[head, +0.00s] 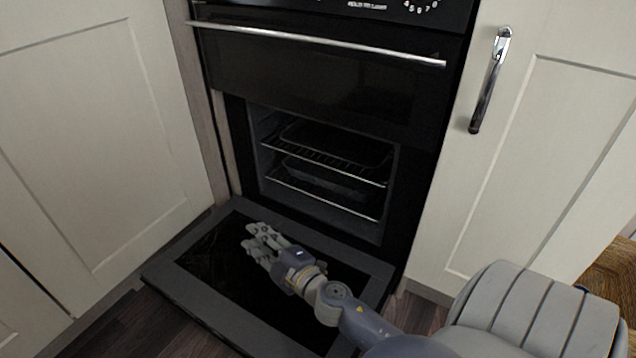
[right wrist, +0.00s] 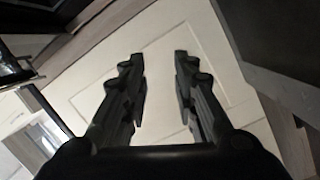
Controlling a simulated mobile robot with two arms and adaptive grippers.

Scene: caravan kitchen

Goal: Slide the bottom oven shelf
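The bottom oven shelf (head: 320,198) is a wire rack inside the lower oven cavity, with a bright front bar. It appears to be inside the cavity, with a dark pan (head: 325,180) above its bars. My right gripper (head: 260,243) is over the lowered oven door (head: 185,290), in front of and below the shelf, apart from it. In the right wrist view the fingers of my right gripper (right wrist: 159,60) are spread with nothing between them. The shelf cannot be made out in that view. My left gripper is not in view.
An upper wire shelf (head: 325,163) with a dark tray (head: 335,145) sits above the bottom one. The upper oven door (head: 320,80) is shut, with a long handle. Cream cupboards stand left (head: 90,130) and right (head: 540,130); the right one has a handle (head: 490,80).

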